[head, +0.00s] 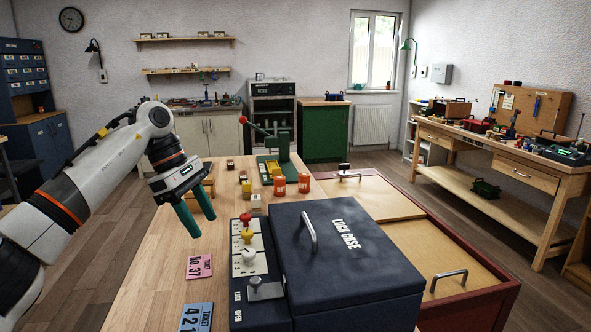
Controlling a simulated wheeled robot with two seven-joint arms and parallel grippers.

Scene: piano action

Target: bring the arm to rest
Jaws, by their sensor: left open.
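My left arm comes in from the left, and its gripper (201,225) hangs over the left part of the wooden table (150,262). Its two green fingers are apart with nothing between them. They point down, left of the lock case and above the pink ticket (199,267). Whether the fingertips touch the tabletop is hard to tell, but they look clear of it. My right gripper does not show.
A dark blue lock case (345,255) with a handle and a panel of coloured knobs (247,245) stands at the front. A blue ticket (196,317) lies nearby. Orange pots (279,186) and a green lever press (277,150) stand behind. Red-framed drawers (468,293) flank the right.

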